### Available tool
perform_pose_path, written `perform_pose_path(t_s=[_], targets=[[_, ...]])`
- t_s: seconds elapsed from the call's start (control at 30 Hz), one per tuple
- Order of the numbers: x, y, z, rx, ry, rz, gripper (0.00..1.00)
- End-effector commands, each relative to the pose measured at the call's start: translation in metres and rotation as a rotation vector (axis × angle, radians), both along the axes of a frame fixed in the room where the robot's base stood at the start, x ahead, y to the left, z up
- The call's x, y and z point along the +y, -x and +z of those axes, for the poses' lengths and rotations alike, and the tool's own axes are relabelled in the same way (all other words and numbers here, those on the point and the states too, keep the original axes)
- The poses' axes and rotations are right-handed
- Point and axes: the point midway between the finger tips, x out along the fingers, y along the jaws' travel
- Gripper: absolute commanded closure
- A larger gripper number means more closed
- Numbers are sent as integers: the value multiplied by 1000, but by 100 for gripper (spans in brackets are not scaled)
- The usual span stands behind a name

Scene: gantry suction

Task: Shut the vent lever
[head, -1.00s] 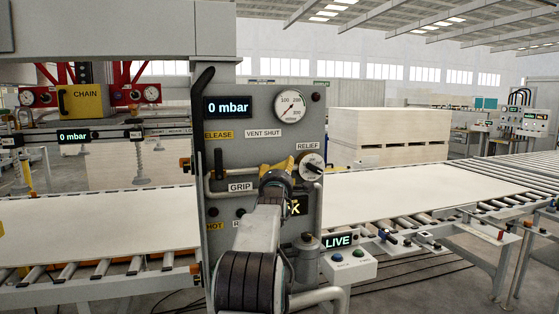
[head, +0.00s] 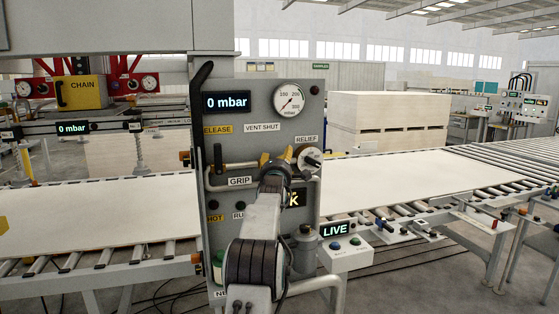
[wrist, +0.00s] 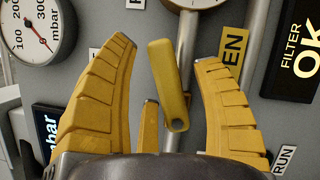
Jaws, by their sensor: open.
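The vent lever is a short yellow handle (wrist: 168,82) on a pivot, in the middle of the wrist view. It lies between the two yellow fingers of my open gripper (wrist: 165,50), with gaps to both sides, and I see no contact. In the head view my gripper (head: 277,158) is in front of the grey panel (head: 240,130), below the VENT SHUT label (head: 262,127), and hides the lever. A yellow label ending in "EN" (wrist: 233,55) lies to the right of the lever in the wrist view.
A pressure gauge (head: 289,98), a 0 mbar display (head: 227,102) and a RELIEF knob (head: 308,158) crowd around my gripper. Grey pipes (head: 219,181) run along the panel. Roller conveyors with pale boards (head: 100,210) flank the panel on both sides.

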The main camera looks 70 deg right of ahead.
Motion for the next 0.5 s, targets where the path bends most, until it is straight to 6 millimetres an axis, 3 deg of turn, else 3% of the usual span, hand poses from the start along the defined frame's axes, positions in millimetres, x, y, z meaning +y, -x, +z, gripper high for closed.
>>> perform_pose_path(t_s=[0.1,0.5], targets=[[0,0,0,0,0,0,39],[0,0,0,0,0,0,75]])
